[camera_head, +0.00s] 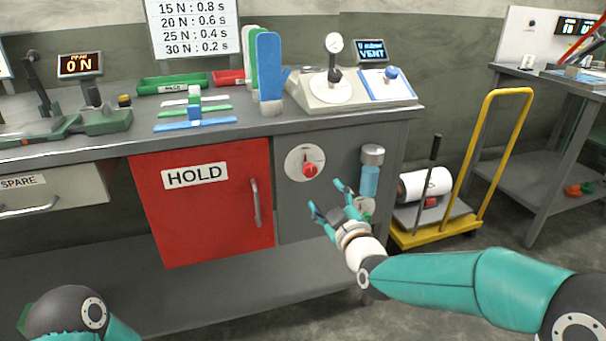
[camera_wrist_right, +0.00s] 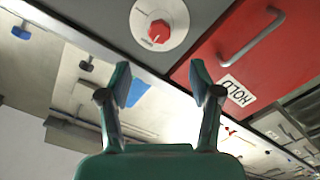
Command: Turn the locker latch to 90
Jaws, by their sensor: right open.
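The locker latch is a red knob (camera_head: 309,169) on a round pale dial plate (camera_head: 294,158), on the grey panel right of the red locker door (camera_head: 200,221) marked HOLD. The knob also shows at the top of the right wrist view (camera_wrist_right: 158,31), beyond the fingertips. My right gripper (camera_head: 326,196) is open and empty, just below and right of the knob and apart from it. In the right wrist view its two fingers (camera_wrist_right: 159,70) stand well spread with nothing between them. Only part of my left arm shows at the lower left; its gripper is out of view.
The door's handle (camera_head: 256,203) stands out left of the dial. A blue bottle (camera_head: 370,172) hangs on the panel to the right. A yellow trolley (camera_head: 440,229) with a white cylinder stands further right. The bench top (camera_head: 250,128) above carries gauges and coloured pieces.

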